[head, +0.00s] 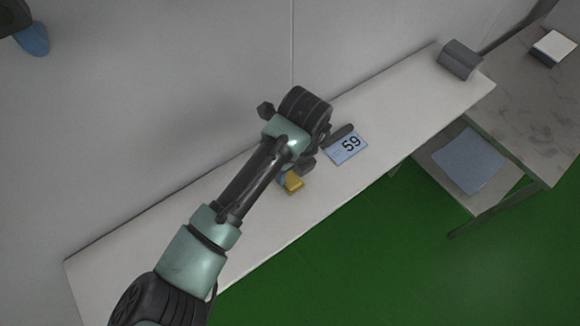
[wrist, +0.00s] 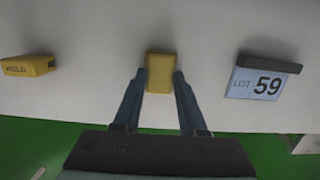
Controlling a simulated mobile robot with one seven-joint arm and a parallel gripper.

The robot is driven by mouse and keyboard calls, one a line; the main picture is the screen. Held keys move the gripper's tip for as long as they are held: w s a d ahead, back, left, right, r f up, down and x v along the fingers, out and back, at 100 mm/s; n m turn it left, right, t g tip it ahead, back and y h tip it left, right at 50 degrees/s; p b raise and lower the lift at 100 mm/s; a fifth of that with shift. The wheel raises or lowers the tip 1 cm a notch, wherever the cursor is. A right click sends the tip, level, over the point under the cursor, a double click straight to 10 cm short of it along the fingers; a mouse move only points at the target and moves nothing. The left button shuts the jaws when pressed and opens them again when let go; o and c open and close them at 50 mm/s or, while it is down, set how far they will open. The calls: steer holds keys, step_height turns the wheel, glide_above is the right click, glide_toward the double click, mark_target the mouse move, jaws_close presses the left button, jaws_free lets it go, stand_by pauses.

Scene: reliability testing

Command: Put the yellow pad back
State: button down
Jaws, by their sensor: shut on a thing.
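The yellow pad (wrist: 160,72) is a small yellow block between the two blue-grey fingers of my gripper (wrist: 160,80) in the wrist view. The fingers are shut on its sides. In the head view, a yellow piece (head: 294,184) shows beside a bluish finger, just below my wrist; it appears to be the same pad. My arm hides most of the gripper there. The pad is over or on the pale bench top (head: 375,135); I cannot tell whether it touches the surface.
A yellow block marked HOLD (wrist: 28,66) lies left in the wrist view. A LOT 59 sign (wrist: 258,82) with a dark bar stands right; it also shows in the head view (head: 347,147). A grey object (head: 460,59) sits at the bench's far end. Green floor lies in front.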

steer(key=shift+f, duration=0.1)
steer(key=shift+c, duration=2.3)
jaws_free()
steer(key=shift+w, duration=0.15)
